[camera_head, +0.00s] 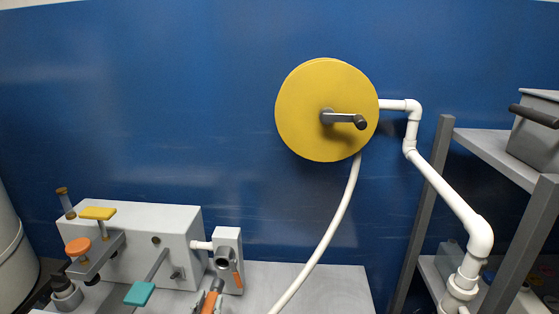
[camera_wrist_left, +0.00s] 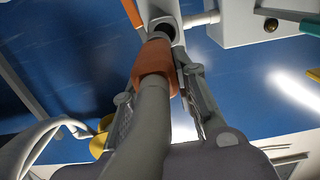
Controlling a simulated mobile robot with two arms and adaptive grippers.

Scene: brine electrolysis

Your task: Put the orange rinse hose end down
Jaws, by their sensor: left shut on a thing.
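My left gripper (camera_head: 211,299) is at the bottom of the head view, in front of the grey port block (camera_head: 229,245). In the left wrist view my left gripper (camera_wrist_left: 158,88) is shut on the orange rinse hose end (camera_wrist_left: 154,60), one finger on each side of its orange collar. A grey tube part runs from the collar toward the camera. The far end of the hose end lies close to the dark opening of the port block (camera_wrist_left: 168,10); I cannot tell whether they touch. My right gripper is not in view.
A white box (camera_head: 145,225) with yellow, orange and teal handles stands left of the block. A yellow reel (camera_head: 315,110) with a crank is on the blue wall, and a white hose (camera_head: 335,225) hangs from it. The grey tabletop (camera_head: 335,290) is clear at right. A shelf rack (camera_head: 425,205) stands further right.

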